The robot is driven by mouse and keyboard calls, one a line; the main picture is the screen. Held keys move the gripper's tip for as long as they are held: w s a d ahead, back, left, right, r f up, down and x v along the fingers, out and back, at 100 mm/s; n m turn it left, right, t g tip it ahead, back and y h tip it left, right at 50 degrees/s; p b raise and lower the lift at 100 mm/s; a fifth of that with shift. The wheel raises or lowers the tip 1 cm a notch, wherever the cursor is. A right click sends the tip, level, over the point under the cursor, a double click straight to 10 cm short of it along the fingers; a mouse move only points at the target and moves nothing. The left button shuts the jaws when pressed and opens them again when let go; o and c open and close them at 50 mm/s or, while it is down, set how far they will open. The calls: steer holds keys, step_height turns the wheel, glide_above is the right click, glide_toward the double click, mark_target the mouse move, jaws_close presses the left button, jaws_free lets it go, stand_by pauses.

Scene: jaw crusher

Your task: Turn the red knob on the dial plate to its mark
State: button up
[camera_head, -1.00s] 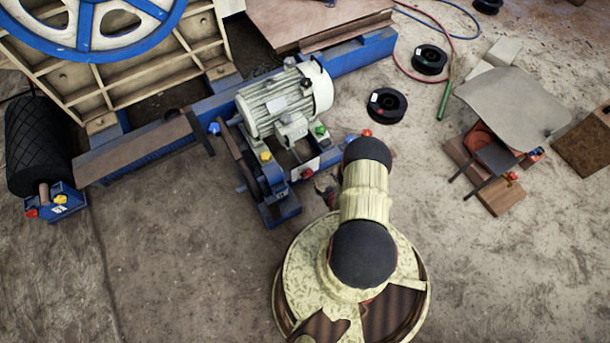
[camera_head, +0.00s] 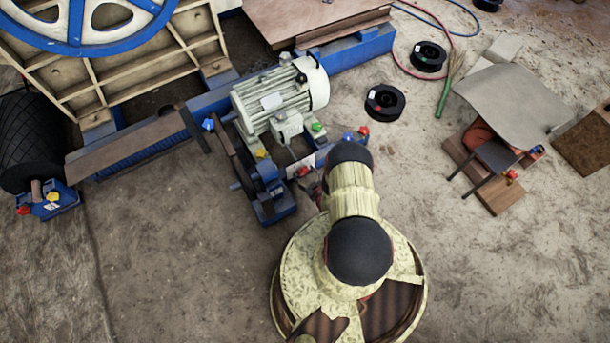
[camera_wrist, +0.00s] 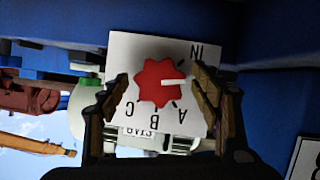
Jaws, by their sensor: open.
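The white dial plate (camera_wrist: 125,50) faces the wrist camera, with the red lobed knob (camera_wrist: 152,92) at its middle. A white pointer on the knob points right in this view, between the letters IN and A. The letters A, B and C appear upside down below the knob. My gripper (camera_wrist: 161,80) is open, with one finger on each side of the knob; a gap shows at the left finger, and contact at the right is unclear. In the head view the red knob (camera_head: 303,171) shows small beside the motor, and my arm hides most of the gripper.
A grey-green motor (camera_head: 280,100) stands on the blue frame (camera_head: 350,58) behind the plate. Other coloured knobs, including a green one (camera_head: 317,127) and a yellow one (camera_head: 262,153), are close by. Black spools (camera_head: 384,102) and a grey-topped stand (camera_head: 515,100) are at right. Front-left floor is open.

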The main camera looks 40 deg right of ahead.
steer(key=shift+c, duration=1.4)
steer(key=c, duration=0.8)
steer(key=shift+c, duration=0.4)
steer(key=shift+n, duration=0.3)
steer(key=shift+w+a+n+h, duration=0.1)
steer(key=shift+n+h, duration=0.6)
steer(key=shift+n, duration=0.2)
steer(key=shift+n+h, duration=1.1)
steer(key=shift+n, duration=0.5)
steer(key=o, duration=1.1)
